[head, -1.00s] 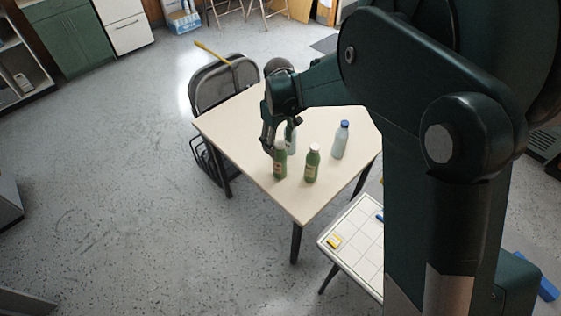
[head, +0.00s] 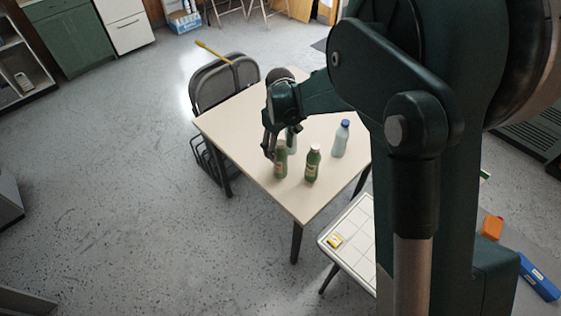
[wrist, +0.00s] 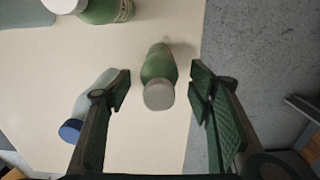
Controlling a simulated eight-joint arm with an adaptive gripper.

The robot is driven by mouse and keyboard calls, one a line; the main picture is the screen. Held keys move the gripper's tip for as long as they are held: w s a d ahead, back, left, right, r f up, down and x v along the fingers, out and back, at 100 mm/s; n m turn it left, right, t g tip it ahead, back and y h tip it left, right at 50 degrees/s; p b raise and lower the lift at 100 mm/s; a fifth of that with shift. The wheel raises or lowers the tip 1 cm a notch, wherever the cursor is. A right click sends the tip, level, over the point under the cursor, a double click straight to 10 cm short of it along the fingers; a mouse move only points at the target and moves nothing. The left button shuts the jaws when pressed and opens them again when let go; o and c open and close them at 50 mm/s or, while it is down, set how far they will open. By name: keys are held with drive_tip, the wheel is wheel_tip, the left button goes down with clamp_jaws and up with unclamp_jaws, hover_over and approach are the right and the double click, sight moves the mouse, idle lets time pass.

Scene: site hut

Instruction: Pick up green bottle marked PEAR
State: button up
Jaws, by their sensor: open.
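A green bottle with a pale cap (head: 280,162) stands upright near the table's left edge. In the wrist view this green bottle (wrist: 161,66) is between the two open fingers, with a gap on each side. My gripper (head: 269,152) is just beside and behind it in the head view; the wrist view shows my gripper (wrist: 160,84) open and empty. A second green bottle (head: 313,165) stands to its right, and it also shows at the top left of the wrist view (wrist: 107,11). I cannot read PEAR on either label.
A pale bottle with a blue cap (head: 340,141) stands further right on the table (head: 240,122). A black chair (head: 215,88) stands behind.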

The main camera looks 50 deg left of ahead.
drive_tip(key=shift+f, duration=2.1)
drive_tip(key=shift+c, duration=0.3)
drive_tip(key=c, duration=0.9)
